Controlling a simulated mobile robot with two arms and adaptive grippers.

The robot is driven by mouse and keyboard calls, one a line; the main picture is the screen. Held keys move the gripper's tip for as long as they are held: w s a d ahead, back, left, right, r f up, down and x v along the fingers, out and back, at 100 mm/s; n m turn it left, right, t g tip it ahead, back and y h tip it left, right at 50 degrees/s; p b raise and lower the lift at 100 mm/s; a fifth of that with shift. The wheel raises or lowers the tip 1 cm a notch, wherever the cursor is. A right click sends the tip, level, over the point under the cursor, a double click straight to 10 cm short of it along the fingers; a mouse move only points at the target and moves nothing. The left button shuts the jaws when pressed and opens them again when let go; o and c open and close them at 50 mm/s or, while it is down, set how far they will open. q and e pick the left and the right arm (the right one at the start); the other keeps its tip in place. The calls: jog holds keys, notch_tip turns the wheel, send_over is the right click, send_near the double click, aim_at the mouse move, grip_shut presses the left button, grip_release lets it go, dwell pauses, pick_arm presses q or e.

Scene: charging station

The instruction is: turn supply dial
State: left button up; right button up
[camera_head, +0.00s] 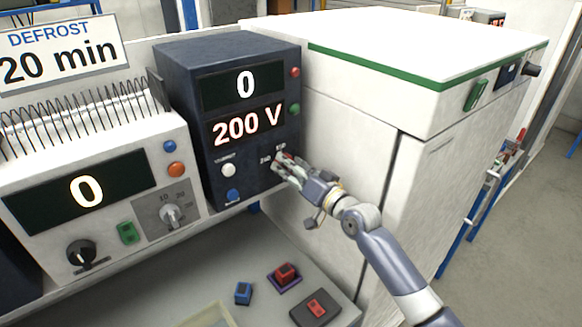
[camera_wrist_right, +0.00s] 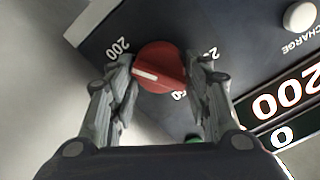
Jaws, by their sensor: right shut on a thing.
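The supply dial (camera_wrist_right: 158,68) is a round red knob with a white pointer line, on the dark supply box (camera_head: 185,75). In the wrist view its pointer aims to the left, below the "200" mark. My right gripper (camera_wrist_right: 160,80) has its two fingers on either side of the dial and is shut on it. In the head view the right gripper (camera_head: 281,163) is at the lower right of the box front and hides most of the dial. The box displays show "0" and "200 V". My left gripper is not in view.
A white charge button (camera_head: 228,170) and a blue button (camera_head: 233,195) sit left of the dial. A white unit (camera_head: 95,200) with another dial stands at left. Red and blue blocks (camera_head: 243,292) lie on the bench below. A white cabinet (camera_head: 350,150) stands close at right.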

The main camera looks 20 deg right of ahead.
jog(key=o, duration=1.1)
jog(key=shift+s, duration=0.1)
jog(key=v, duration=1.1)
jog(key=shift+s+d, duration=0.15)
jog(key=shift+s, duration=0.25)
